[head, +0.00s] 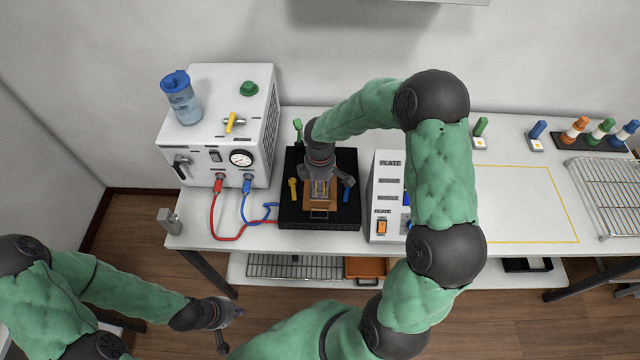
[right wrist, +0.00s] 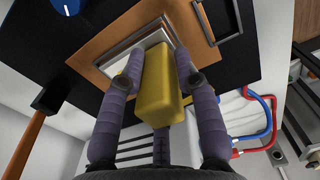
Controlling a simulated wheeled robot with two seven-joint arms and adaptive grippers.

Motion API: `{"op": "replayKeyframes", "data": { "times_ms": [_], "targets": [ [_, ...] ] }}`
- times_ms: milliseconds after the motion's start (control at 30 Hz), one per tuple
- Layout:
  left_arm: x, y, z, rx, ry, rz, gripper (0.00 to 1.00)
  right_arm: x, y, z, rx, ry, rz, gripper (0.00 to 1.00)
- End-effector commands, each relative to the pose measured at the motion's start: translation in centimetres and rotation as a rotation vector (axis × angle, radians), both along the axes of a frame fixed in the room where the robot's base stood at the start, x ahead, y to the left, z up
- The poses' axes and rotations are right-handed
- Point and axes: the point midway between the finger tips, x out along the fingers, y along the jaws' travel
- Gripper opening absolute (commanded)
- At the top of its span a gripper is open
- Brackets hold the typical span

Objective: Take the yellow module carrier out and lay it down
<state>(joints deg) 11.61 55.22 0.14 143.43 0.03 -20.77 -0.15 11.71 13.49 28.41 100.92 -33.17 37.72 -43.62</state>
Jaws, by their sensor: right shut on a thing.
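The yellow module carrier (right wrist: 160,85) is a yellow block between the fingers of my right gripper (right wrist: 157,68) in the right wrist view. The fingers are shut on its sides. It is over a pale metal plate set in an orange-brown drawer piece (right wrist: 108,43) of the black fixture; I cannot tell whether it touches the plate. In the head view my right gripper (head: 320,190) points down over the black fixture (head: 290,213), and the carrier is mostly hidden there. My left gripper (head: 225,315) is empty and looks open, low in front of the table.
A white chiller box (head: 215,150) with red and blue hoses stands left of the fixture. A white control box (head: 383,215) stands close on its right. A yellow-outlined area (head: 525,205) on the white table is clear. A wire rack (head: 610,195) is at far right.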

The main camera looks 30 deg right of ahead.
Motion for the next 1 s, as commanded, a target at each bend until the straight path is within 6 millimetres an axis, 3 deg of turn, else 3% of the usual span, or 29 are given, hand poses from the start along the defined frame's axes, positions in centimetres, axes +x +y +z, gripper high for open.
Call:
{"op": "replayKeyframes", "data": {
  "times_ms": [33, 67, 133, 567, 1000],
  "targets": [
    [0.0, 0.0, 0.0, 0.000, 0.000, 0.000, 0.00, 0.0, 0.0, 0.0, 0.001, 0.001, 0.000, 0.00],
    [0.0, 0.0, 0.0, 0.000, 0.000, 0.000, 0.00, 0.0, 0.0, 0.0, 0.001, 0.001, 0.000, 0.38],
    [0.0, 0.0, 0.0, 0.000, 0.000, 0.000, 0.00, 0.0, 0.0, 0.0, 0.001, 0.001, 0.000, 0.55],
    [0.0, 0.0, 0.2, 0.000, 0.000, 0.000, 0.00, 0.0, 0.0, 0.6, 0.000, 0.000, 0.000, 0.55],
    [0.0, 0.0, 1.7, 0.000, 0.000, 0.000, 0.00, 0.1, 0.0, 7.2, -0.001, -0.002, -0.001, 0.55]
  ]
}}
